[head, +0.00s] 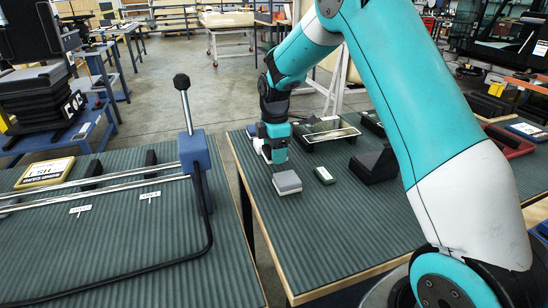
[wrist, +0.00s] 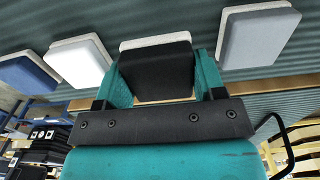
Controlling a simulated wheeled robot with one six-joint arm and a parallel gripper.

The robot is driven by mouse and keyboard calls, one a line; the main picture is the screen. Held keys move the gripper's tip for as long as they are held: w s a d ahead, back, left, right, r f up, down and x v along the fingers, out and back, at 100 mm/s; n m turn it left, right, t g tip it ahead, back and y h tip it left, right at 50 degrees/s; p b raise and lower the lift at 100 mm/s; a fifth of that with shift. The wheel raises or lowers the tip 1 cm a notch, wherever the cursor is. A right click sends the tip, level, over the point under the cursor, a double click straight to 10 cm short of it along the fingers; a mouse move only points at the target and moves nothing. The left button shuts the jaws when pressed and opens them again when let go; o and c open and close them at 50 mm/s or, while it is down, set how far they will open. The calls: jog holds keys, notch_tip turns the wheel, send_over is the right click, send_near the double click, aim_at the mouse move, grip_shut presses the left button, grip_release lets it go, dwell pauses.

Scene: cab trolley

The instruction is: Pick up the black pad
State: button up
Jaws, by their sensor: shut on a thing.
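The black pad (wrist: 155,72) with a pale base sits between the two teal fingers of my gripper (wrist: 162,75) in the wrist view. The gripper is shut on it. In the head view my gripper (head: 276,156) points down at the left edge of the right table and hides most or all of the black pad. I cannot tell whether the pad touches the table.
A grey pad (wrist: 258,38) is on one side of the gripper; a white pad (wrist: 80,60) and a blue pad (wrist: 25,75) are on the other. A lever (head: 186,105) rises on the left table.

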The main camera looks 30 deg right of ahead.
notch_tip(320, 180, up, 17)
jog(key=p, duration=0.1)
jog(key=o, duration=0.4)
jog(key=shift+c, duration=1.6)
